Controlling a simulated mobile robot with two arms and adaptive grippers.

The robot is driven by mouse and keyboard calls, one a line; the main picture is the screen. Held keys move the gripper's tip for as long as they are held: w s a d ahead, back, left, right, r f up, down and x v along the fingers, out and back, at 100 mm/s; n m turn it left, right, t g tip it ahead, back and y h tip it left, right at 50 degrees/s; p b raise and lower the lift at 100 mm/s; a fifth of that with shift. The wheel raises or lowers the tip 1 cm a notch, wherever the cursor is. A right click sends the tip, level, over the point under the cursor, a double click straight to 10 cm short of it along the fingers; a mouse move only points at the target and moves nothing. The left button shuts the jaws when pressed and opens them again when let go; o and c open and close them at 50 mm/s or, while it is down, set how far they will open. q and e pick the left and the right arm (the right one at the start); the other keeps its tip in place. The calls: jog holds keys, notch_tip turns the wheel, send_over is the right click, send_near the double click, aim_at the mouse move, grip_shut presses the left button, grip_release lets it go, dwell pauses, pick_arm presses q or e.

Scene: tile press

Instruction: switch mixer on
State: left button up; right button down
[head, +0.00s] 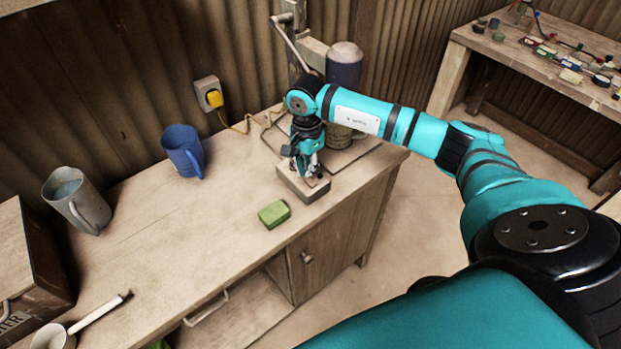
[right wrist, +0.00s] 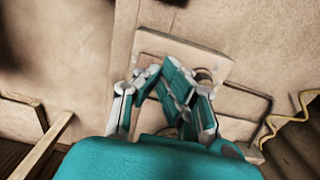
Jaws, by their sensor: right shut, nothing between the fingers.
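My right gripper (head: 308,172) is shut and empty, pointing down at a pale square block (head: 316,192) near the right end of the bench. In the right wrist view the gripper (right wrist: 172,75) covers much of the block (right wrist: 190,45). A small dark round part (right wrist: 204,75) shows beside the fingers; I cannot tell if it is the switch, or if the fingers touch it. A dark, rounded cylinder (head: 344,66) stands behind my arm; I cannot tell whether it is the mixer. My left gripper is not in view.
A green block (head: 274,214) lies just in front of the pale block. A blue mug (head: 181,150) and a grey jug (head: 76,200) stand to the left. A yellow plug (head: 214,98) sits in the wall socket, its cord running onto the bench. The bench middle is clear.

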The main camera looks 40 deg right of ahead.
jog(key=shift+f+b, duration=0.85)
jog(key=shift+f, duration=0.15)
dwell(0.3)
jog(key=shift+r+p, duration=1.9)
jog(key=shift+r, duration=1.65)
